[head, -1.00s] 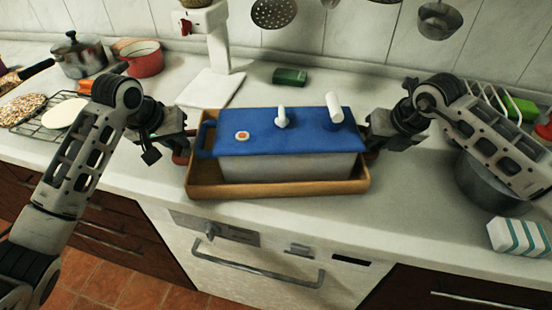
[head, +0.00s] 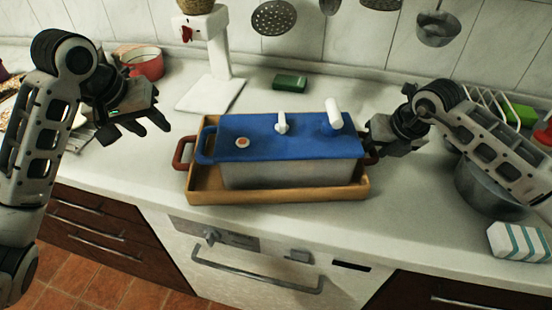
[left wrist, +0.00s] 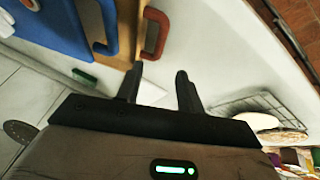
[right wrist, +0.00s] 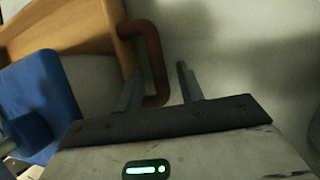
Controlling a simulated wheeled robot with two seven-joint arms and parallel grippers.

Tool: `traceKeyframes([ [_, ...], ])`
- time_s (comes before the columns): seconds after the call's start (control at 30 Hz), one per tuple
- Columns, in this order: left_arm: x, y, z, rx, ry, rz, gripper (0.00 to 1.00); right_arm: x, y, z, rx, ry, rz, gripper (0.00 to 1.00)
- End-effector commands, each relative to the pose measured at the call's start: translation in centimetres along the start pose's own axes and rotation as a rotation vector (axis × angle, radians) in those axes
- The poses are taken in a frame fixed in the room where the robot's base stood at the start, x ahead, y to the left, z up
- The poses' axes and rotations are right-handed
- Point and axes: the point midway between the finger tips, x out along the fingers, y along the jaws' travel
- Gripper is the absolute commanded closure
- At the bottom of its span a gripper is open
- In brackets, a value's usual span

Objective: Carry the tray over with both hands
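The wooden tray (head: 285,192) sits on the counter with a grey box (head: 290,173) in it. The box has a blue top (head: 270,146). The tray's red left handle (head: 181,152) is free; it also shows in the left wrist view (left wrist: 154,33). My left gripper (head: 138,132) is open and empty, to the left of the tray and apart from it. My right gripper (head: 374,150) is at the right handle. In the right wrist view its fingers (right wrist: 163,75) are open, with the red right handle (right wrist: 153,55) beside or between them, not closed on it.
A dark pot (head: 485,185) and a striped sponge (head: 518,242) are at the right. A white stand (head: 218,60) and a green sponge (head: 290,82) are behind the tray. A red pan (head: 145,62) is at the back left. The counter's front edge is close to the tray.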

Motion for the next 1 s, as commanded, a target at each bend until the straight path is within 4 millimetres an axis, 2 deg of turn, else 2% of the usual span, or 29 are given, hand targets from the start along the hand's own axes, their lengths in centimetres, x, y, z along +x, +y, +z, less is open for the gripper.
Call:
traceKeyframes([
  [0.1,-1.1,0.0,0.0,0.000,0.001,0.000,0.62,0.0,0.0,0.0,0.000,0.000,0.000,0.62],
  [0.27,-1.5,0.0,0.0,0.000,0.000,0.000,0.62,-1.1,0.0,0.1,-0.001,-0.003,0.001,0.62],
  [0.7,-1.4,0.0,0.0,0.000,0.000,0.000,0.62,-9.7,0.0,0.1,0.000,-0.003,-0.001,0.62],
  [0.83,-1.4,0.0,0.0,0.000,0.000,0.000,0.62,-11.3,0.0,0.1,0.000,-0.002,0.000,0.62],
  [1.0,-1.4,0.0,0.0,0.000,0.000,0.000,0.62,-12.1,0.0,0.0,-0.001,-0.001,0.000,0.62],
])
